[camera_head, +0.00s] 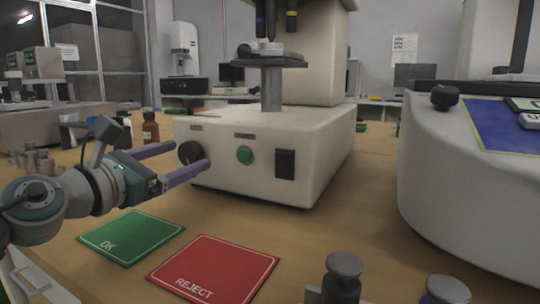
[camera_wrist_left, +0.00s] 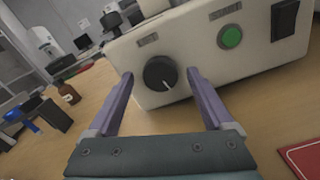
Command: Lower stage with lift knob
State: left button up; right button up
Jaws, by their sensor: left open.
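The black lift knob (camera_head: 190,152) is on the front left of a white instrument base (camera_head: 270,160). The stage (camera_head: 268,61) is a grey plate on a post above that base. My left gripper (camera_head: 192,160) is open, with its two purple fingers on either side of the knob in the head view. In the left wrist view the knob (camera_wrist_left: 160,73) lies between and beyond the open fingertips (camera_wrist_left: 160,76), with a white mark on its face. I cannot tell whether a finger touches it. My right gripper is not in view.
A green button (camera_head: 244,155) and a black switch (camera_head: 285,164) are right of the knob. A green OK mat (camera_head: 130,236) and a red REJECT mat (camera_head: 214,268) lie in front. A brown bottle (camera_head: 150,128) stands left of the base. A large white machine (camera_head: 460,190) stands at right.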

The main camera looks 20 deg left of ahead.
pick_arm(q)
jog(key=shift+w+d, duration=0.1)
jog(key=shift+w, duration=0.65)
grip_shut()
